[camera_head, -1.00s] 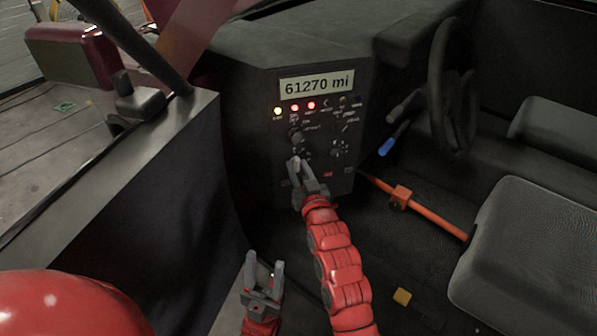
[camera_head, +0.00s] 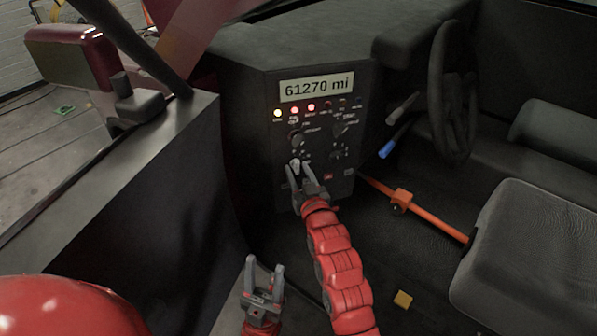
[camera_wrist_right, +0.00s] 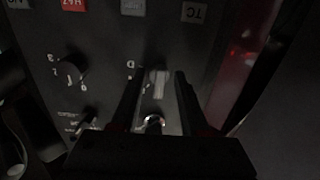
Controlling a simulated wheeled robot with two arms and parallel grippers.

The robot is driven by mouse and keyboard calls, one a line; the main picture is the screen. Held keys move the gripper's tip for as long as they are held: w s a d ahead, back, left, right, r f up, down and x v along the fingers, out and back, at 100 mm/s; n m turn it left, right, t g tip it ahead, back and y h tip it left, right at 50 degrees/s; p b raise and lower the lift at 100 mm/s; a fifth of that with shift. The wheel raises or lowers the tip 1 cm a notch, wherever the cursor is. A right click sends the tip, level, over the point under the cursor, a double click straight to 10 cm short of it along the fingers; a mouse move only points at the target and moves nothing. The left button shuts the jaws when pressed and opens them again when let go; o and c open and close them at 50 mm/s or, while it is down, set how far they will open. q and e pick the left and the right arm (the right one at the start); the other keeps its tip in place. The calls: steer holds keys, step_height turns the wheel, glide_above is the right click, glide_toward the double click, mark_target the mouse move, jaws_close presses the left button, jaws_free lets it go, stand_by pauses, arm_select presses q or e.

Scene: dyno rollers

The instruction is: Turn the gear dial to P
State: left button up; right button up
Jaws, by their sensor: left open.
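The gear dial (camera_head: 295,165) is low on the left of the black dash panel, at my right gripper's fingertips. In the right wrist view the dial (camera_wrist_right: 157,84) has a pale upright bar and a letter D beside it; I cannot make out a P. My right gripper (camera_head: 299,171) is open, with one finger on each side of the dial in the wrist view (camera_wrist_right: 156,80). Gaps show between the fingers and the bar, and I cannot tell if either touches. My left gripper (camera_head: 265,267) is open and empty, low in front of the panel.
The panel has an odometer display (camera_head: 317,86), lit lamps and other knobs (camera_head: 338,128). A numbered knob (camera_wrist_right: 72,68) sits beside the dial in the wrist view. The steering wheel (camera_head: 452,90), an orange bar (camera_head: 428,217) and a grey seat (camera_head: 530,255) are to the right.

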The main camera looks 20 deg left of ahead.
steer(key=v, duration=1.7)
steer(key=shift+d+p, duration=0.15)
steer(key=shift+p, duration=0.15)
steer(key=shift+s+r, duration=0.1)
